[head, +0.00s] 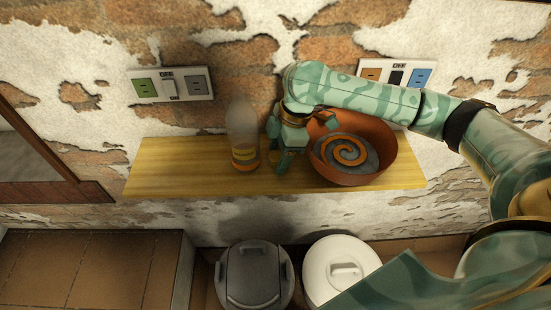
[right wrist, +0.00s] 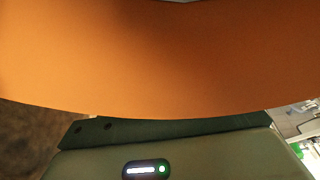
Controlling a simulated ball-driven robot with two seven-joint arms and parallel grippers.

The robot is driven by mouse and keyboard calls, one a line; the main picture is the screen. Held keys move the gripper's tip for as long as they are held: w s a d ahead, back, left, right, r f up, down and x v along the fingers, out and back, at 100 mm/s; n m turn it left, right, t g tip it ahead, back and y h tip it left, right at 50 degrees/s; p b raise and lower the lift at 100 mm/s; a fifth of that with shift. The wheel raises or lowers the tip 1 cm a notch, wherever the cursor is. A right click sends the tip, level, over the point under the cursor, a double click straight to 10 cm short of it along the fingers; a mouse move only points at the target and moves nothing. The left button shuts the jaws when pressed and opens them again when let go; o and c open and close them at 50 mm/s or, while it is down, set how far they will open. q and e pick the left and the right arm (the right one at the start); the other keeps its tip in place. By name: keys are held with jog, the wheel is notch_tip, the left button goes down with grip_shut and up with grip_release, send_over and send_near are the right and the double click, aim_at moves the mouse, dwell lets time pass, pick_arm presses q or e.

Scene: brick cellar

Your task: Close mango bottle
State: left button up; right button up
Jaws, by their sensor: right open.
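The mango bottle (head: 243,135) is a tall, pale, translucent bottle with an orange and yellow lower part. It stands upright on the wooden shelf (head: 175,173), left of my right gripper. Its top is too faint to tell whether a cap is on it. My right gripper (head: 279,152) is open, pointing down at the shelf between the bottle and the bowl. It is close beside the bottle, with no clear contact. A small yellowish thing is partly hidden behind the gripper, and I cannot tell what it is. My left gripper is not in view.
A terracotta bowl (head: 384,165) with a grey and orange spiral stands right of the gripper; its orange wall (right wrist: 160,60) fills the right wrist view. Switch panels (head: 170,84) are on the wall. Two lidded bins (head: 254,275) (head: 340,268) stand below. The shelf's left end is clear.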

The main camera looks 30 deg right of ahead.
aim_at(274, 157)
jog(key=c, duration=1.1)
jog(key=shift+c, duration=0.5)
jog(key=shift+r, duration=0.15)
jog(key=shift+r, duration=0.2)
jog(key=p+v, duration=0.2)
jog(key=v, duration=0.1)
jog(key=shift+a+r+p, duration=0.3)
jog(key=shift+r+p, duration=0.05)
jog(key=s+r+p, duration=0.2)
jog(key=s+r, duration=0.1)
jog(key=s, duration=0.1)
jog(key=s+d+r+p, duration=0.1)
jog(key=s+r, duration=0.2)
jog(key=s, duration=0.2)
jog(key=s+r+p, duration=0.2)
jog(key=s, duration=0.2)
jog(key=shift+s+d+r+p, duration=0.3)
jog(key=shift+s+r+p, duration=0.05)
jog(key=shift+s+r, duration=0.05)
